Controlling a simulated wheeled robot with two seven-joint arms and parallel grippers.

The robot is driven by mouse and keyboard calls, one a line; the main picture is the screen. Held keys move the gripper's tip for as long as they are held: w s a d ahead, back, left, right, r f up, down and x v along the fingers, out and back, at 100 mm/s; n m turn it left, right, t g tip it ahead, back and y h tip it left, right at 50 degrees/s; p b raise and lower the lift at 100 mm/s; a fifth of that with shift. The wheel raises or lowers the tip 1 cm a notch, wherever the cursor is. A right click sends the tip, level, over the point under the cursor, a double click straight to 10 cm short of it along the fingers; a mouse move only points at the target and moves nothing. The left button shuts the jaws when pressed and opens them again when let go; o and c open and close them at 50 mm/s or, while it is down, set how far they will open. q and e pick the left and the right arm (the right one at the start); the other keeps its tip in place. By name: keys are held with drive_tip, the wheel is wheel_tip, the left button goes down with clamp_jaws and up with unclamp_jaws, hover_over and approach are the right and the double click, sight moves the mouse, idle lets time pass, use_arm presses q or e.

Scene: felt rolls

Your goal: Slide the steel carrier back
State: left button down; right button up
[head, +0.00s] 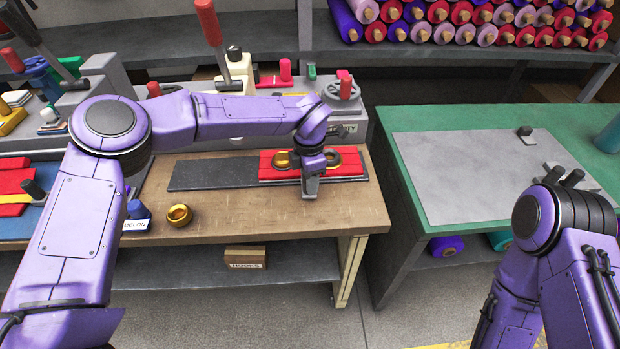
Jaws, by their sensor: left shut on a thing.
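The steel carrier (212,173) is a long, flat dark grey plate lying on the wooden bench top, in front of the grey machine. A red felt piece (350,168) covers its right part, with two gold rings on it. My left gripper (311,190) is at the front edge of the carrier's right part, pointing down and shut on it. The fingers hide the exact contact.
The grey machine (190,125) stands behind the carrier, with a red-handled lever. A green table (440,205) with a grey sheet stands to the right, across a gap.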

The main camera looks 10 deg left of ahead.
use_arm(q)
drive_tip(key=shift+d+r, duration=0.1)
drive_tip(key=shift+d, duration=0.05)
drive_tip(key=c, duration=0.8)
unclamp_jaws()
drive_tip(key=shift+o, duration=0.2)
drive_tip(key=shift+d, duration=0.2)
drive_tip(key=shift+a, duration=0.1)
drive_tip(key=shift+r, duration=0.1)
wheel_tip(320, 180, up, 10)
drive_tip(key=shift+r+b, duration=0.15)
drive_tip(key=shift+b, duration=0.85)
